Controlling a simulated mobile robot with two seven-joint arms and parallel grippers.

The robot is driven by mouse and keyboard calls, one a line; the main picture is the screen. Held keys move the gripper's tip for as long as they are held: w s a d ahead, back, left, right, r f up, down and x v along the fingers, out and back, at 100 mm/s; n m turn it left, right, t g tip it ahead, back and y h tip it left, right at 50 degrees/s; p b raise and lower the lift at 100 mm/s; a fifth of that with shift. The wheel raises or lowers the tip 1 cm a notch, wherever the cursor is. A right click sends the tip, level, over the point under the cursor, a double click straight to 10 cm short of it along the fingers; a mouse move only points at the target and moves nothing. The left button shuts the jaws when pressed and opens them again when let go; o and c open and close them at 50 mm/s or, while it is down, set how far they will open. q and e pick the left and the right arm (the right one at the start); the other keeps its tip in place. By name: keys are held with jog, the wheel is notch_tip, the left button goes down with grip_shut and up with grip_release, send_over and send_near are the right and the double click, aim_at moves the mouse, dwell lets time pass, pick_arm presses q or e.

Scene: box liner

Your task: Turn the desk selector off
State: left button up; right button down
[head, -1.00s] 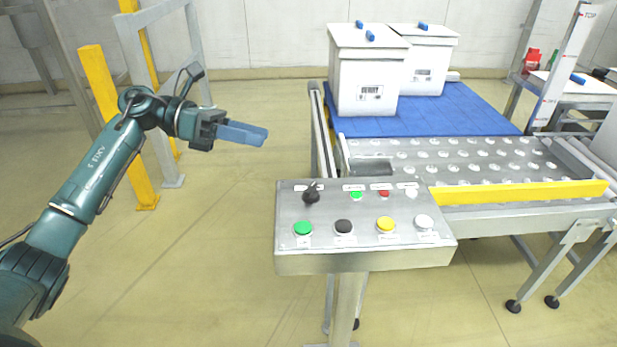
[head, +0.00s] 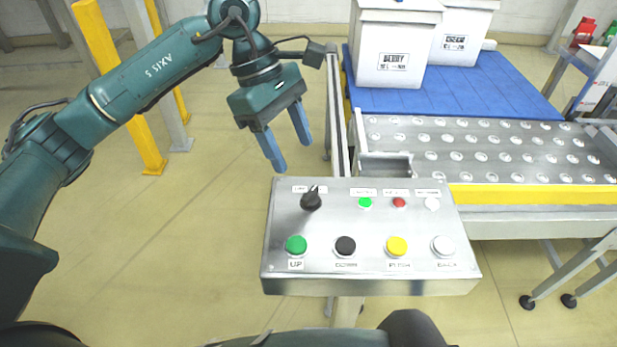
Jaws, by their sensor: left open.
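The desk selector is a black rotary knob (head: 311,201) at the upper left of the metal control desk (head: 370,285). Its pointer tilts slightly right of straight up. The labels beside it are too small to read, and the knob partly covers them. My left gripper (head: 293,156) hangs above the desk's back left edge, its two blue fingers apart and pointing down. It is empty and stands clear of the knob, above and slightly left of it in the picture. My right gripper is not in view.
A green button (head: 296,245), a black button (head: 346,246), a yellow button (head: 397,246) and a white button (head: 443,246) line the desk's front. Small lamps sit right of the knob. A roller table (head: 480,150) with a yellow bar and white boxes (head: 395,55) stands behind.

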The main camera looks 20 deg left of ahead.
aim_at(311, 192)
pick_arm(q)
jog(key=x, duration=0.8)
jog(key=shift+d+f+p, duration=0.15)
jog(key=shift+p, duration=0.15)
jog(key=c, duration=1)
